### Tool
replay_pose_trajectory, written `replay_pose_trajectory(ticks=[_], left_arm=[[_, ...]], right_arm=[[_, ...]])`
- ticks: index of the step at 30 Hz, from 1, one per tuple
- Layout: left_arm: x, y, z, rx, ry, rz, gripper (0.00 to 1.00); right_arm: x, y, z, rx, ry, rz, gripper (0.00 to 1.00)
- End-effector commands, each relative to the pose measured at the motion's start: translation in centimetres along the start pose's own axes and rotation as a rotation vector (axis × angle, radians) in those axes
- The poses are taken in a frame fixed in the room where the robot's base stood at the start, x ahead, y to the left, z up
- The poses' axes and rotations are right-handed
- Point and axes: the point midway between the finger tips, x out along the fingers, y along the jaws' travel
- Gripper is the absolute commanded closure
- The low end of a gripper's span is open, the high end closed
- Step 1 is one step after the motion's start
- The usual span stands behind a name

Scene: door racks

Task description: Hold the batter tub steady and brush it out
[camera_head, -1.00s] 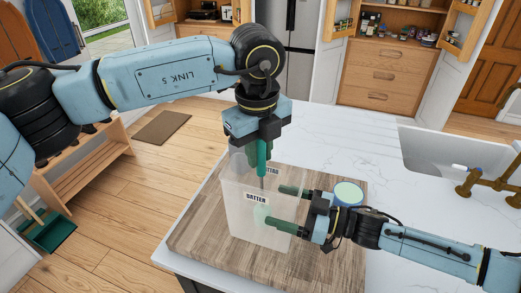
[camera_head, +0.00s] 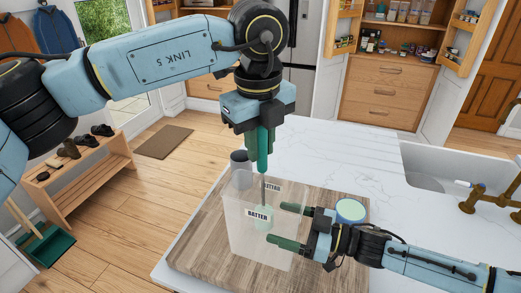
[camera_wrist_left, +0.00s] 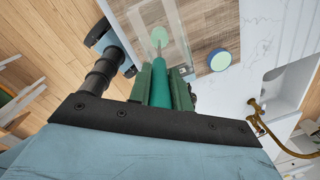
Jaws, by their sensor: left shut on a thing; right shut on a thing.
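The batter tub (camera_head: 240,240) is a tall translucent box with a BATTER label. It stands upright on a wooden board. My left gripper (camera_head: 262,145) is shut on the green handle of a brush (camera_head: 263,160), above the tub. The brush's thin stem reaches down and its pale green head is inside the tub, partly behind the front label. In the left wrist view the brush (camera_wrist_left: 160,88) points away from the jaws toward the tub's clear wall (camera_wrist_left: 185,30). My right gripper (camera_head: 277,224) is shut on the tub's right side, one finger farther back than the other.
The wooden board (camera_head: 200,250) lies on a white marble counter (camera_head: 350,150). A round mint-topped container (camera_head: 350,210) is close behind my right gripper. A sink (camera_head: 435,180) and brass tap (camera_head: 475,200) are at right.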

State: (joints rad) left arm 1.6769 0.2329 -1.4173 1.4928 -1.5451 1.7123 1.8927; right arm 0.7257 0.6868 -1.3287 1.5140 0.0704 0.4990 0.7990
Motion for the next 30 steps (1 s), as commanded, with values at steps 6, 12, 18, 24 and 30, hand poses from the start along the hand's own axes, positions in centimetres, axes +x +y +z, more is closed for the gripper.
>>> replay_pose_trajectory(ticks=[6, 12, 18, 24, 30], left_arm=[[-1.4, -0.1, 0.1, -0.001, -0.001, -0.001, 1.00], [-2.6, 0.0, 0.0, 0.000, -0.001, -0.001, 1.00], [-3.8, -0.1, 0.1, 0.000, -0.001, -0.002, 1.00], [-5.0, -0.1, 0.1, 0.000, 0.000, -0.001, 1.00], [-6.2, 0.0, 0.1, 0.001, -0.001, -0.001, 1.00]], right_arm=[[0.0, 0.0, 0.0, 0.000, 0.000, 0.000, 0.48], [0.0, 0.0, 0.0, 0.000, 0.000, 0.000, 0.48], [0.0, 0.0, 0.0, 0.000, 0.000, 0.000, 0.48], [0.0, 0.0, 0.0, 0.000, 0.000, 0.000, 0.48], [0.0, 0.0, 0.0, 0.000, 0.000, 0.000, 0.48]])
